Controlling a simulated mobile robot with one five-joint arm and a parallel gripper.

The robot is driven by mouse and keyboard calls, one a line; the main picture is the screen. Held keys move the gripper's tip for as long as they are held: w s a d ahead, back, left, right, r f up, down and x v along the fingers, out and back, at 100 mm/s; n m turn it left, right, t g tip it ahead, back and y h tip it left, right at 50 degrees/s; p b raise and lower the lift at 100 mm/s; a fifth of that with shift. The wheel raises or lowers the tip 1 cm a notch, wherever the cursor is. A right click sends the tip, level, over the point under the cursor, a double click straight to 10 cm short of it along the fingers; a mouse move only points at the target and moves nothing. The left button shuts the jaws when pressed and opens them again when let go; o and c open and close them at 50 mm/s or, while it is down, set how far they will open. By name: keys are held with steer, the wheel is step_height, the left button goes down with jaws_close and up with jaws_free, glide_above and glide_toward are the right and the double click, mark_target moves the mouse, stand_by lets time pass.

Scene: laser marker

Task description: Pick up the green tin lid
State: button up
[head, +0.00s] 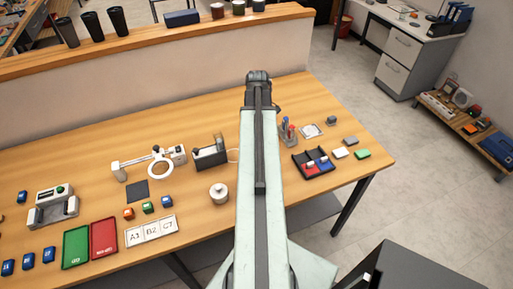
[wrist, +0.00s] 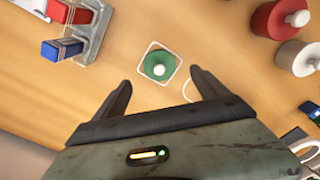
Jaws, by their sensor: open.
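The green tin lid (wrist: 154,58), round with a white knob, lies inside a white square outline on the wooden table in the wrist view. My gripper (wrist: 163,88) is open and empty, its two dark fingers spread to either side at the lid's lower edge in the picture. The lid appears just beyond the fingertips, and nothing is between them; I cannot tell the height gap. In the head view my arm covers the middle of the table, and I see neither the lid nor the gripper's fingers there.
In the wrist view a clear holder (wrist: 93,22) with red and blue items stands upper left. A thin white cable (wrist: 187,88) loops near the right finger. A raised ledge (head: 150,45) backs the table.

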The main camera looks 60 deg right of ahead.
step_height(320, 180, down, 7)
steer(key=b, duration=0.5)
steer(key=shift+r+b, duration=0.15)
steer(key=shift+b, duration=0.15)
steer(key=shift+r, duration=0.2)
